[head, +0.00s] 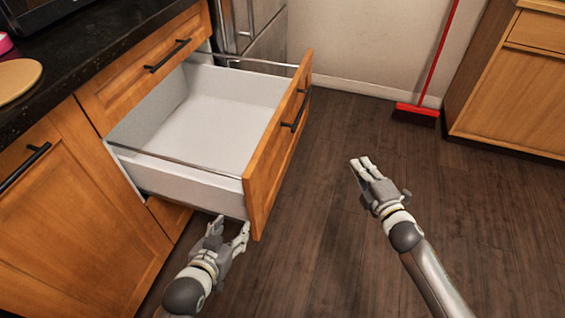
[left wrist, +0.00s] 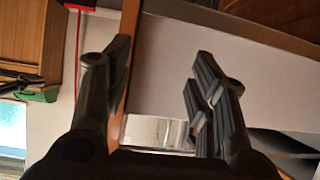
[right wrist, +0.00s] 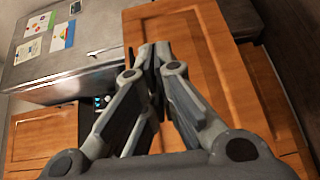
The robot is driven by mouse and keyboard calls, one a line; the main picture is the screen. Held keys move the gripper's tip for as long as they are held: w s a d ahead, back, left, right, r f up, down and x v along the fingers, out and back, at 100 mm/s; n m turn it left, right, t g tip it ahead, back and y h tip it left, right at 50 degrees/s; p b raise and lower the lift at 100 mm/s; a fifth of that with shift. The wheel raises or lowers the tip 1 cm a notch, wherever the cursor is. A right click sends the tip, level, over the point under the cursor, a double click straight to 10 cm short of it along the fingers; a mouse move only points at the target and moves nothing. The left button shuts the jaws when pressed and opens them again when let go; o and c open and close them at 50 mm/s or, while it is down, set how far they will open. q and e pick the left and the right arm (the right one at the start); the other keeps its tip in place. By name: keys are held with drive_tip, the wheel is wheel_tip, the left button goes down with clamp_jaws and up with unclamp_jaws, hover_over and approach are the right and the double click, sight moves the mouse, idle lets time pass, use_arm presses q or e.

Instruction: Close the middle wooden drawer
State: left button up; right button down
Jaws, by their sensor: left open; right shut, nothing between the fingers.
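The middle wooden drawer (head: 262,165) is pulled far out of the cabinet, with its white, empty inside showing. Its wooden front has a black handle (head: 294,114) on the outer face. My left gripper (head: 230,226) is open just below the near lower corner of the drawer, close to the front's edge; I cannot tell whether it touches. In the left wrist view the drawer's edge (left wrist: 130,45) runs up beside one open finger. My right gripper (head: 362,162) is shut and empty, out over the floor to the right of the drawer front and apart from it.
A closed drawer with a black handle (head: 167,56) is above the open one. A cabinet door (head: 60,215) is at the left, under the dark counter (head: 90,45). A red broom (head: 415,110) leans on the back wall beside another wooden cabinet (head: 510,90). The floor right of the drawer is clear.

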drive_tip(key=a+r+n+y+b, duration=0.6)
drive_tip(key=r+n+y, duration=0.2)
drive_tip(key=n, duration=0.4)
drive_tip(key=n+g+y+b, duration=0.35)
drive_tip(key=n+g, duration=0.85)
drive_tip(key=n, duration=0.6)
approach(272, 143)
drive_tip(key=x, duration=0.6)
use_arm(q)
drive_tip(key=s+r+t+h, duration=0.1)
drive_tip(key=r+t, duration=0.5)
drive_tip(key=r, duration=0.6)
drive_tip(key=s+d+r+t+h, duration=0.1)
drive_tip(key=r+t, duration=0.5)
drive_tip(key=r, duration=0.7)
drive_tip(key=shift+s+d+r+t+h, duration=0.3)
drive_tip(key=shift+s+h, duration=0.3)
drive_tip(key=shift+h, duration=0.4)
use_arm(e)
drive_tip(key=shift+w+a, duration=0.15)
drive_tip(key=shift+a, duration=0.45)
drive_tip(key=shift+a, duration=0.15)
